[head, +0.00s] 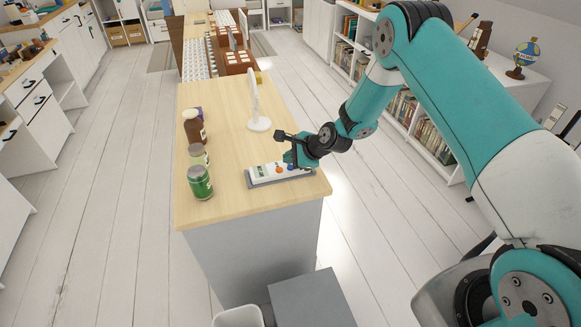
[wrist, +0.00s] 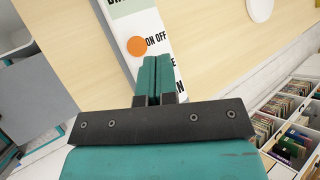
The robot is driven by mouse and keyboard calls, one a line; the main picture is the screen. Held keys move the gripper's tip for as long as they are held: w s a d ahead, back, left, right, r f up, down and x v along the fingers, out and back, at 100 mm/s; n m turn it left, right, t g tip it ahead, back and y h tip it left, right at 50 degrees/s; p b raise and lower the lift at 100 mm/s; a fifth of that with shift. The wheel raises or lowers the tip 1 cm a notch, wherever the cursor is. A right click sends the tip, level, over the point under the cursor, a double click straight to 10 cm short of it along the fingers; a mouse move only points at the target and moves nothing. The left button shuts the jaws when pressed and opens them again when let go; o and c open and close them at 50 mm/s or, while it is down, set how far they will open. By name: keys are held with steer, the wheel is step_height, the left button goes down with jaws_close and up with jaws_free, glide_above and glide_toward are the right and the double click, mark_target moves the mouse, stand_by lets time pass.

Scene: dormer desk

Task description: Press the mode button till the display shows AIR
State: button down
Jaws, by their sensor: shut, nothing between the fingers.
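The control panel (head: 262,181) lies near the front edge of the wooden desk, a white face on a grey base. In the wrist view the panel (wrist: 142,28) shows the orange button (wrist: 137,46) beside "ON OFF". Dark display lettering is cut off at the top edge, so I cannot read the word. My gripper (head: 291,158) is shut and empty over the panel's right part; its fingers (wrist: 157,62) hide the lower labels and any button there. Contact cannot be told.
A green can (head: 200,183), another jar (head: 199,155) and a brown bottle (head: 194,128) stand along the desk's left edge.

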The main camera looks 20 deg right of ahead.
mark_target(290, 168)
steer(key=shift+f+b, duration=0.3)
steer(key=shift+f, duration=0.1)
steer(key=shift+f+b, duration=0.35)
steer(key=shift+f, duration=0.05)
stand_by(0.4)
steer(key=shift+r, duration=0.1)
steer(key=shift+r+p, duration=0.6)
steer(key=shift+r, duration=0.15)
steer(key=shift+r+p, duration=1.65)
steer(key=shift+r, duration=0.8)
